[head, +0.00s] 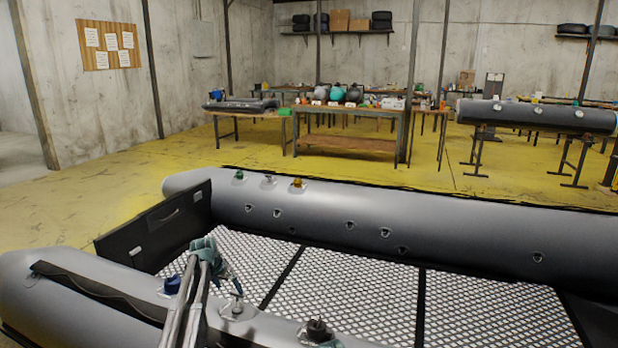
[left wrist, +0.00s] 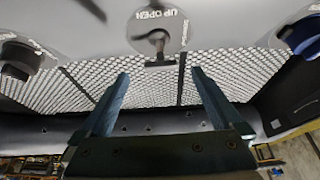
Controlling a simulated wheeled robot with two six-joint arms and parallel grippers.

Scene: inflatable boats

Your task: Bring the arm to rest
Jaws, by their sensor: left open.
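My left gripper (head: 226,276) is over the near tube of the grey inflatable boat (head: 420,222), with its teal fingers pointing down and forward. In the left wrist view its two fingers (left wrist: 158,75) are spread apart with nothing between them. Just past the fingertips is a grey valve (left wrist: 157,38) on a round patch lettered "UP OPEN"; it also shows in the head view (head: 238,306). I cannot tell whether the fingers touch it.
A blue-capped valve (head: 172,284) and a black-capped valve (head: 317,328) sit on the near tube, either side of the grey one. The far tube carries green, white and orange caps (head: 297,184). A black transom board (head: 155,225) stands at the left. Workbenches (head: 345,140) are far behind.

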